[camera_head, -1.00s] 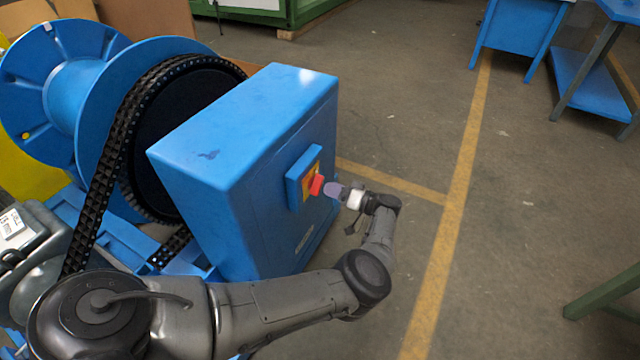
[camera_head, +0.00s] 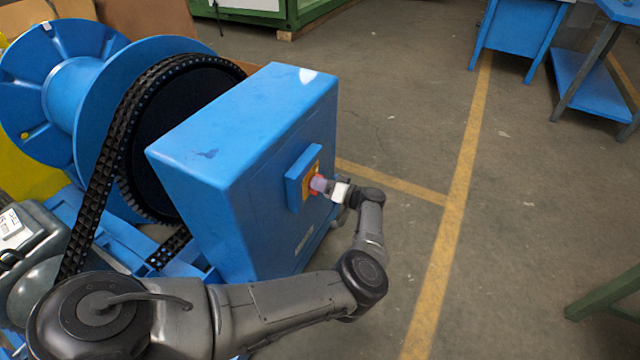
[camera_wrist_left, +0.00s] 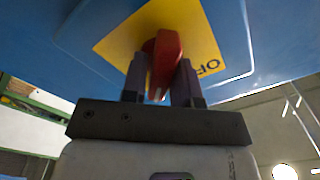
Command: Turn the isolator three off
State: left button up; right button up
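The isolator is a blue box (camera_head: 296,193) with a yellow plate on the side of the large blue cabinet (camera_head: 245,150). Its red handle is mostly covered by my gripper in the head view. In the left wrist view the red handle (camera_wrist_left: 164,60) stands on the yellow plate (camera_wrist_left: 200,35), where the letters "OF" can be read. My left gripper (camera_head: 319,184) is at the handle. In the wrist view its two fingers (camera_wrist_left: 160,82) stand on either side of the handle, with narrow gaps seeming to show. My right gripper is not in view.
A black chain (camera_head: 110,150) runs around a dark wheel beside a blue reel (camera_head: 75,85) left of the cabinet. Blue tables (camera_head: 522,38) stand at the back right. The floor right of the cabinet is clear, with yellow lines.

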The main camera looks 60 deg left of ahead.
pick_arm(q)
grip_shut()
jog(key=n+p, duration=0.1)
jog(key=n, duration=0.3)
jog(key=shift+r, duration=0.15)
jog(key=n, duration=0.3)
jog(key=shift+s+n, duration=0.15)
jog(key=shift+n, duration=0.15)
jog(key=n, duration=0.5)
jog(key=shift+s+d+b, duration=0.1)
jog(key=shift+d+b, duration=0.05)
jog(key=shift+b, duration=0.15)
jog(key=n+b, duration=0.1)
jog(key=n, duration=0.4)
jog(key=shift+s, duration=0.1)
jog(key=shift+n, duration=0.3)
